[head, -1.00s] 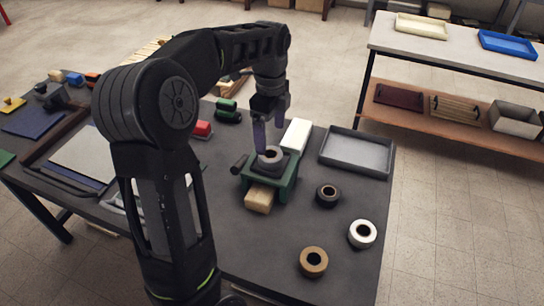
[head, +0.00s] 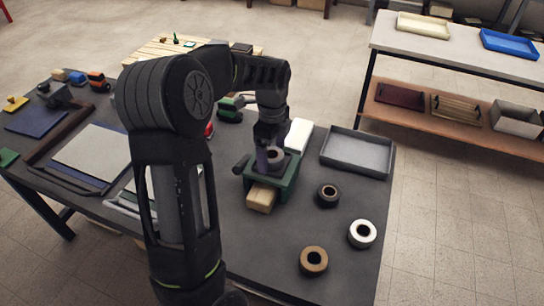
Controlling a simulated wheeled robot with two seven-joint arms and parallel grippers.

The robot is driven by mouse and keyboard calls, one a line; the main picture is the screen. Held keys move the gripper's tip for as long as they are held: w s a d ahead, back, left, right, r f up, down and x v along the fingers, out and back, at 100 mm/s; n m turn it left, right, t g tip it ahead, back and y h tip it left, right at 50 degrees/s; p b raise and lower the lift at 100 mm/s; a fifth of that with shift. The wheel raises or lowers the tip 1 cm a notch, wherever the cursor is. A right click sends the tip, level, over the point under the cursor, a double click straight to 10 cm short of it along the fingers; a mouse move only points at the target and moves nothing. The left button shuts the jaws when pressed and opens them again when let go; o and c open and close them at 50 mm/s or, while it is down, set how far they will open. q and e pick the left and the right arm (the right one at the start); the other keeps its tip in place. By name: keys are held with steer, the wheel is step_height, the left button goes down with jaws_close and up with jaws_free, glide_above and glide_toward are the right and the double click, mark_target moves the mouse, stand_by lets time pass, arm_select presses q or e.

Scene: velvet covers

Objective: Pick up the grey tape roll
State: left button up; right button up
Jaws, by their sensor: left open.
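The grey tape roll (head: 276,155) sits on top of a green vise-like block (head: 286,178) on the dark table. My left gripper (head: 270,151) points down over it, with its jaws open. One finger is low at the roll's left side and hides part of it. The other finger is mostly hidden, so I cannot tell whether either finger touches the roll. My right gripper is not in view.
A black roll (head: 328,194), a white roll (head: 362,234) and a brown roll (head: 314,260) lie to the right on the dark table (head: 260,240). A grey tray (head: 358,172) and a white box (head: 299,134) are behind. A wooden block (head: 262,198) protrudes from the green block's front.

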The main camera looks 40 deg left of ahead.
mark_target(272, 154)
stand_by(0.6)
arm_select(q)
steer(key=c, duration=1.5)
steer(key=shift+r, duration=0.1)
step_height(272, 154, up, 10)
steer(key=shift+f+b, duration=0.1)
steer(key=shift+b, duration=0.4)
